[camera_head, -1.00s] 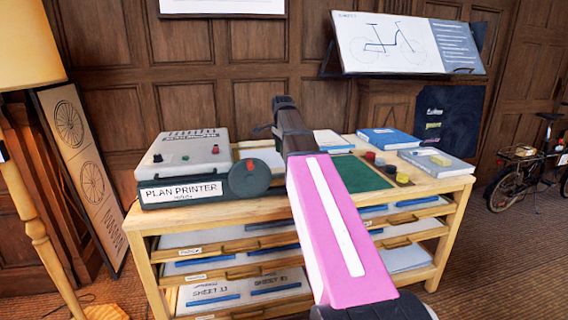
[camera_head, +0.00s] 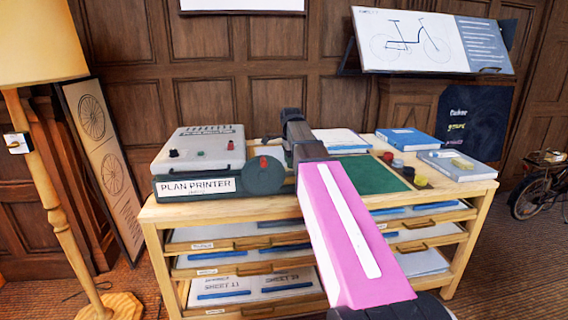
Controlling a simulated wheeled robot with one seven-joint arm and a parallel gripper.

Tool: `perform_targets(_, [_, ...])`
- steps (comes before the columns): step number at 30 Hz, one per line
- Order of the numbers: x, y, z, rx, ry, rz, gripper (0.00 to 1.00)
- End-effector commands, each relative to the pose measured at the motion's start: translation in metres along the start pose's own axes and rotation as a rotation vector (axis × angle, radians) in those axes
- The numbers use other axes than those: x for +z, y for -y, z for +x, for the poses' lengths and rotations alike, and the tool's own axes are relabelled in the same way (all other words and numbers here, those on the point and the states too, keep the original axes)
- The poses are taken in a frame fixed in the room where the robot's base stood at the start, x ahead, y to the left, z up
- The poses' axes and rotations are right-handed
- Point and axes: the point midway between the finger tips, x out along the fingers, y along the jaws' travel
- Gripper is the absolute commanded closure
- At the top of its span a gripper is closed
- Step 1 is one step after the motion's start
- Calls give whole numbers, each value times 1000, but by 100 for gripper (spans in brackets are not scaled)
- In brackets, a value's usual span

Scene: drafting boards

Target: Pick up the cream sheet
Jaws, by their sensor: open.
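I cannot single out the cream sheet with certainty. A pale sheet or pad (camera_head: 341,139) lies at the back of the wooden cabinet top (camera_head: 225,208), just right of my arm's dark end. In the earlier view, a cream-looking patch shows between the plan printer and my arm; now it is mostly hidden there. My gripper (camera_head: 276,143) is small and dark at the far end of my pink and white arm, over the cabinet top beside the printer. Its jaws are open, and I see nothing held. My arm hides part of the cabinet's middle.
The plan printer (camera_head: 200,160) with its dark round disc (camera_head: 263,174) stands left of the gripper. A green mat (camera_head: 366,174), ink pots (camera_head: 398,163), a blue book (camera_head: 411,138) and a grey book (camera_head: 458,164) lie to the right. A floor lamp (camera_head: 45,195) stands left.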

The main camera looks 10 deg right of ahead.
Motion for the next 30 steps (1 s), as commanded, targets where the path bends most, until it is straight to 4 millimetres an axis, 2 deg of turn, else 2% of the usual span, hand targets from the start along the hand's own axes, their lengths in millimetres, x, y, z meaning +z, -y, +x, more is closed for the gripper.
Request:
perform_targets(9, [2, 2, 39, 1, 0, 0, 54])
perform_targets(17, [2, 2, 42, 0, 0, 0, 54])
perform_targets(20, [2, 2, 42, 0, 0, 0, 84])
perform_targets(21, [2, 2, 42, 0, 0, 0, 97])
perform_targets(22, [2, 2, 42, 0, 0, 0, 100])
perform_targets(30, [2, 3, 42, 0, 0, 0, 100])
